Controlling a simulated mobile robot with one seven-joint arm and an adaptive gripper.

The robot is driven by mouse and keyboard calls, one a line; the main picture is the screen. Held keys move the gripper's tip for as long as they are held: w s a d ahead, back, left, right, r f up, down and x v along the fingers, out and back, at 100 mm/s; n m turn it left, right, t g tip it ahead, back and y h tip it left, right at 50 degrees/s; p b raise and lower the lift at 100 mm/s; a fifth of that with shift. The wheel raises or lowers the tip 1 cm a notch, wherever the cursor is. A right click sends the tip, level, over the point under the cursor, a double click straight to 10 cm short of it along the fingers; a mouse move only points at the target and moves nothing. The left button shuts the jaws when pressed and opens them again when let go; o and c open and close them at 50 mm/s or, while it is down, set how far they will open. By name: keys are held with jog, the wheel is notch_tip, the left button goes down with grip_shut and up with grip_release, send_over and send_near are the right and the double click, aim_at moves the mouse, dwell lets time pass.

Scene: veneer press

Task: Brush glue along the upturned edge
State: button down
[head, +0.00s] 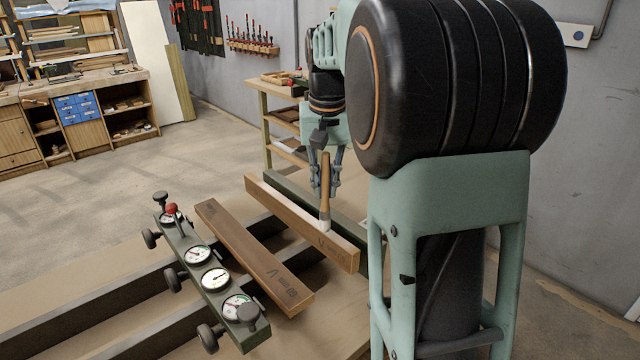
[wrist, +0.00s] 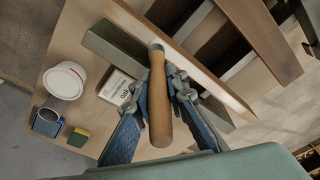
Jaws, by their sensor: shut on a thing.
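My gripper (head: 325,172) is shut on the wooden handle of a brush (head: 325,190), which hangs close to upright with its pale bristle tip down. The brush handle (wrist: 159,105) also shows between the fingers in the wrist view. The tip is at the narrow top edge of a brown board (head: 290,212) standing on its long side; I cannot tell whether it touches. In the wrist view the board (wrist: 180,60) runs diagonally past the brush, and its edge looks paler toward the lower right. Whether that is glue is unclear. The bristles are mostly hidden there.
A second board (head: 250,250) lies flat on dark beams, left of the standing one. A bar with dial gauges (head: 215,280) is beside it. A green rail (wrist: 115,48) runs behind the standing board. A white tub (wrist: 66,80), blue cup (wrist: 47,122) and sponge (wrist: 78,137) stand nearby.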

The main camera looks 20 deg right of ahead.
jog(key=s+d+b, duration=0.3)
jog(key=s+d, duration=0.1)
jog(key=s, duration=0.9)
jog(key=shift+d, duration=0.35)
dwell(0.7)
notch_tip(320, 180, up, 6)
jog(key=p, duration=0.5)
jog(key=shift+p, duration=0.3)
notch_tip(320, 180, up, 3)
jog(key=p, duration=0.2)
jog(key=shift+p, duration=0.3)
jog(key=shift+w, duration=0.15)
dwell(0.5)
